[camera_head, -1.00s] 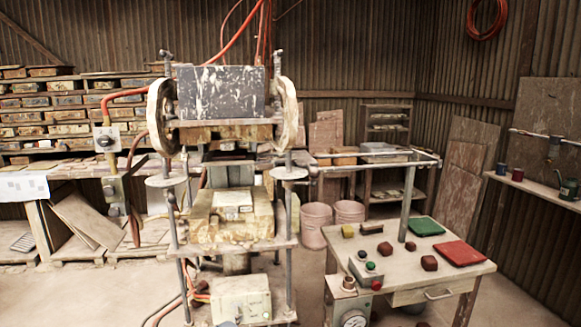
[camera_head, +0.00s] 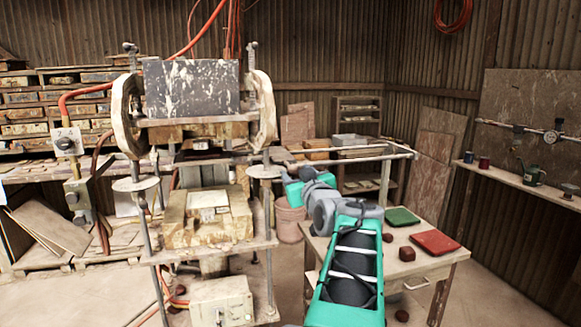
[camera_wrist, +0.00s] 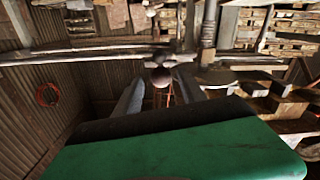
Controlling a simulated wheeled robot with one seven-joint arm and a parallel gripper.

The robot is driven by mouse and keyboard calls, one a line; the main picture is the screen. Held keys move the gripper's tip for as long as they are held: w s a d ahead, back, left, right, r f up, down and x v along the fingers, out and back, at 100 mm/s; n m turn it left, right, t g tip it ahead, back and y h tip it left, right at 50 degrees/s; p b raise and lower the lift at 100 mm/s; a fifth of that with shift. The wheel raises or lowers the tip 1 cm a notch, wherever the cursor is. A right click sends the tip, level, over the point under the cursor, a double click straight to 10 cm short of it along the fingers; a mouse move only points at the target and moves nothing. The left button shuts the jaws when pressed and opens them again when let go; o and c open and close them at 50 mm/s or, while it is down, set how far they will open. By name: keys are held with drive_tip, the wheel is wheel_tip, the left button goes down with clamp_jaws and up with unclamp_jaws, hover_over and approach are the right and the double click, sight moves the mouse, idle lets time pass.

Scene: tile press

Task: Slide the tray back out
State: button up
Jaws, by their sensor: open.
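The press (camera_head: 192,88) stands left of centre in the head view. Its lower bed (camera_head: 180,222) carries a stained yellowish block with a small pale plate (camera_head: 207,200) on top. I cannot tell for sure which of these pieces is the tray. My arm reaches from the bottom of the head view toward the right side of the press, and its fingertips cannot be made out there. In the wrist view my gripper (camera_wrist: 160,92) is open, and a small round brownish knob (camera_wrist: 161,77) shows between the fingers. Whether they touch it is unclear.
A green tray-like slab (camera_head: 402,217) and a red one (camera_head: 436,243) lie on this table. A control box (camera_head: 222,302) is below the press bed. A wall shelf (camera_head: 530,185) is at right.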

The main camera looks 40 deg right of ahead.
drive_tip(key=p+x, duration=0.1)
drive_tip(key=x, duration=0.4)
drive_tip(key=shift+w+d, duration=0.15)
drive_tip(key=shift+w, duration=0.15)
clamp_jaws()
idle(1.0)
